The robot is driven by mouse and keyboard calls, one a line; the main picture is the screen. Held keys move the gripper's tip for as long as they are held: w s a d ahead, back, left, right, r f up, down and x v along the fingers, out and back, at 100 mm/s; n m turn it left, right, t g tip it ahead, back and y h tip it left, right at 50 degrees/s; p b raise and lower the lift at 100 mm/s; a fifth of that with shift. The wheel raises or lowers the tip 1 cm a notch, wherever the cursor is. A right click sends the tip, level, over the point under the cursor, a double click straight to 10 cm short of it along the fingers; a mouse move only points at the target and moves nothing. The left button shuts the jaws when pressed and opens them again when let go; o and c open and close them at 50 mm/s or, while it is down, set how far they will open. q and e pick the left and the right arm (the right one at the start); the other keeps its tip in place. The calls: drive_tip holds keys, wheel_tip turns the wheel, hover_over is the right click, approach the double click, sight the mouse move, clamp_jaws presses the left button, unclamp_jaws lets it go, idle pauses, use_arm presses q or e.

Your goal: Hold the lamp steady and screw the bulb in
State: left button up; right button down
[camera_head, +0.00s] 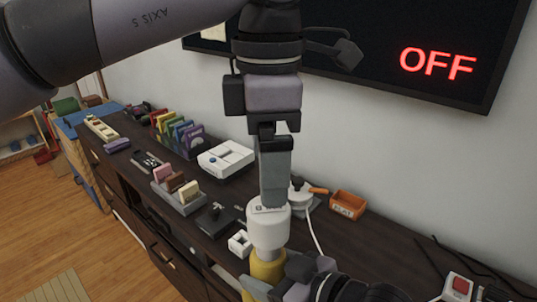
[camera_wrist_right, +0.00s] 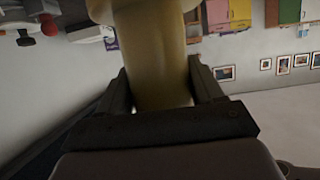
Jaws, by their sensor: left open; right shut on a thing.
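The yellow lamp (camera_head: 267,268) stands upright near the bottom middle of the head view. It also shows as a yellow-tan column between the fingers in the right wrist view (camera_wrist_right: 158,70). My right gripper (camera_head: 275,284) is shut on this yellow part; its fingers also show in the wrist view (camera_wrist_right: 160,92). A white rounded cylinder, which looks like the bulb (camera_head: 267,232), sits directly above the yellow part. Whether it is threaded in cannot be seen. My left gripper (camera_head: 272,203) points down at the bulb's top. It is open, but its fingers overlap from this angle.
A wall screen (camera_head: 437,63) reads OFF in red. The dark cabinet top (camera_head: 350,245) holds a white box (camera_head: 226,158), a grey holder with blocks (camera_head: 180,195), an orange bin (camera_head: 347,205) and a red-button box (camera_head: 459,286). A white cable runs beside the bulb.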

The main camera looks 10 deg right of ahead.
use_arm(q)
wheel_tip(320, 180, down, 12)
drive_tip(key=shift+f, duration=0.1)
idle(0.5)
drive_tip(key=c, duration=1.2)
drive_tip(key=o, duration=1.2)
wheel_tip(320, 180, up, 12)
drive_tip(key=shift+r, duration=0.1)
